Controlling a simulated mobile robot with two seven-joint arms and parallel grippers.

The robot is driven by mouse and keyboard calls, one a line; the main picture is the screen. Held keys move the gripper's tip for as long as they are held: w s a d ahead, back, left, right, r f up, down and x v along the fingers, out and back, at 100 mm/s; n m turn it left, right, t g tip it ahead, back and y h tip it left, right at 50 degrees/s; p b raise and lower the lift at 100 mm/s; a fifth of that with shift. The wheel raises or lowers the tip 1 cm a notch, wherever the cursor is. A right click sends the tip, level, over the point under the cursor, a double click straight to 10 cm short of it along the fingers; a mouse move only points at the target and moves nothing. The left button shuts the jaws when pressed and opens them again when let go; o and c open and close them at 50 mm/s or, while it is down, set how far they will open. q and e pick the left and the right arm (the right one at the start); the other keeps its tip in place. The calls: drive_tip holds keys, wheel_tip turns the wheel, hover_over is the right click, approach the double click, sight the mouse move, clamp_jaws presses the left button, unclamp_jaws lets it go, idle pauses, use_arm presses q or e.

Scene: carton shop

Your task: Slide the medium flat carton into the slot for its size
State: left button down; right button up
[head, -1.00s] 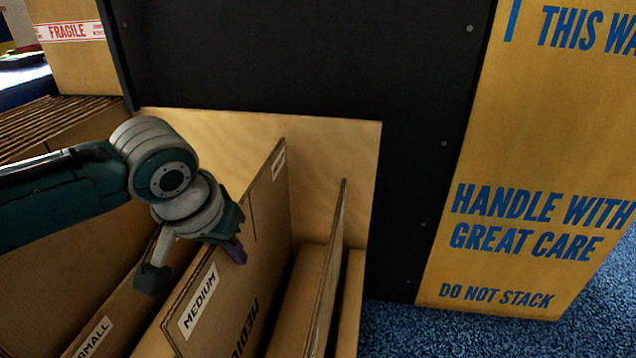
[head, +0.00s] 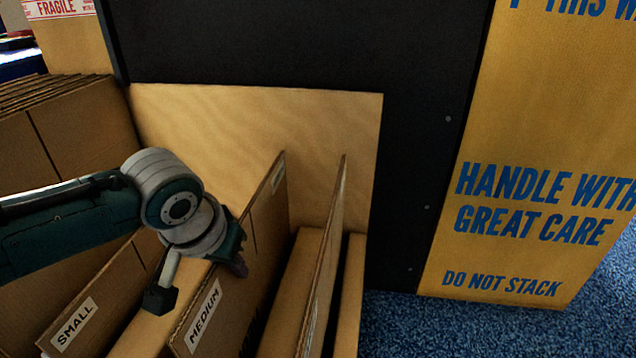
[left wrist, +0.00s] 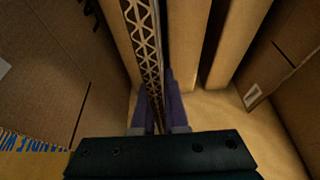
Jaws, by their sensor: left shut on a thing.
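The medium flat carton (head: 268,230) is a tall brown corrugated sheet standing upright, with a white MEDIUM label (head: 203,315) near its front edge. My left gripper (head: 200,282) is shut on its upper edge, one finger on each side. In the left wrist view the gripper's purple fingers (left wrist: 159,110) straddle the corrugated edge (left wrist: 148,45). Pale wooden blocks (head: 293,285) flank the carton, which stands in the gap between them. Its lower edge is hidden, so I cannot tell how deep it sits. My right gripper is not in view.
A carton labelled SMALL (head: 75,325) stands to the left. Another upright sheet (head: 325,250) stands close on the right. A pale back panel (head: 230,130) and dark wall (head: 300,45) rise behind. A yellow lettered panel (head: 545,150) is at right, with blue carpet (head: 480,328) below.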

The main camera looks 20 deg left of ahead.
sight(215, 264)
use_arm(q)
drive_tip(key=shift+f+b, duration=1.15)
drive_tip(key=shift+f, duration=0.85)
drive_tip(key=c, duration=0.9)
unclamp_jaws()
drive_tip(key=shift+o, duration=0.2)
drive_tip(key=p+v, duration=0.7)
drive_tip(key=v, duration=0.1)
drive_tip(key=shift+r, duration=0.4)
drive_tip(key=shift+s+r+p, duration=0.4)
drive_tip(key=shift+r+p, duration=0.15)
drive_tip(key=shift+p, duration=0.1)
drive_tip(key=s+d+r+m+p, duration=0.25)
drive_tip(key=s+r+p, duration=0.35)
drive_tip(key=r+p, duration=1.05)
drive_tip(key=s+d+r+m+h+p, duration=0.1)
drive_tip(key=s+d+r+p, duration=0.35)
drive_tip(key=r+p, duration=1.15)
drive_tip(key=s+d+r+m+p, duration=0.1)
drive_tip(key=s+r+p, duration=0.8)
drive_tip(key=r, duration=1.2)
wheel_tip(215, 264, up, 34)
drive_tip(key=w+p, duration=0.2)
drive_tip(key=p, duration=3.4)
drive_tip(key=shift+w+g+p, duration=0.25)
drive_tip(key=shift+g+p, duration=0.05)
drive_tip(key=shift+p, duration=0.05)
